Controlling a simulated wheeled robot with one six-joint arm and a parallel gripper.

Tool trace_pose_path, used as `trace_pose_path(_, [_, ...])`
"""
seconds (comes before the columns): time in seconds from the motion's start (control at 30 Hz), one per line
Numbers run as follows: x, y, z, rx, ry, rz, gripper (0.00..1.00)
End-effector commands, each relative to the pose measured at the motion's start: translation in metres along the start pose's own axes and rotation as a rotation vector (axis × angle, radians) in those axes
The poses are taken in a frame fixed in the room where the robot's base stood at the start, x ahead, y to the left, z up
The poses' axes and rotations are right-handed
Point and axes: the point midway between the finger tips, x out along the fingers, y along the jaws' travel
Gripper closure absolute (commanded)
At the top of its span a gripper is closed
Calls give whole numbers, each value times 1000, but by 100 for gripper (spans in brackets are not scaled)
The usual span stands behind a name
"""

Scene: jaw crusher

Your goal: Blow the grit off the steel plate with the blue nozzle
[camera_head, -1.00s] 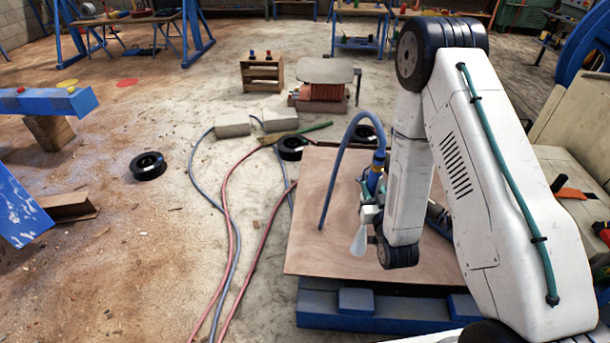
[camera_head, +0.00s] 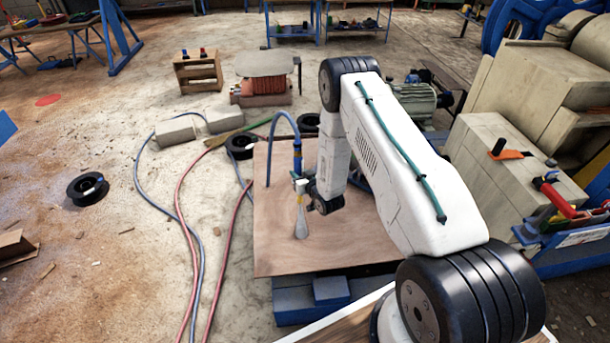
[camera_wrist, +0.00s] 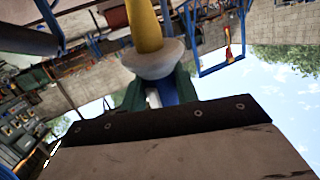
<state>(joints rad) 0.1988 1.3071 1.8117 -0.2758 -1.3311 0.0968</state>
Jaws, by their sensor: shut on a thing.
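The blue nozzle (camera_head: 297,158) is upright in my gripper (camera_head: 300,185), with a blue hose arching from it to the left. A pale cone (camera_head: 302,223) points down below the gripper, above or against a brown wooden board (camera_head: 275,235); contact cannot be told. My gripper is shut on the nozzle; its fingers are small and partly hidden. The wrist view shows a yellow rod with a whitish flared collar (camera_wrist: 152,62) and blue and green parts behind a dark bar. A grey plate (camera_head: 266,64), perhaps the steel plate, lies beyond the board on an orange-red stack. Grit cannot be made out.
A blue stand (camera_head: 293,304) is under the board. Red hoses (camera_head: 189,235) and a blue-grey hose run along the floor at left. Grey blocks (camera_head: 176,131), black spools (camera_head: 88,189) and a wooden stool (camera_head: 197,72) stand around. Beige machinery (camera_head: 515,155) fills the right.

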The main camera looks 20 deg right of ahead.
Motion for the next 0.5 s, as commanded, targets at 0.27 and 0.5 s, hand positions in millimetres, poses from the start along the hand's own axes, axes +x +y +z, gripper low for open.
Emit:
trace_pose_path(0.27, [40,45,36,25,-66,-10,99])
trace_pose_path(0.5, [38,46,41,28,-74,-13,99])
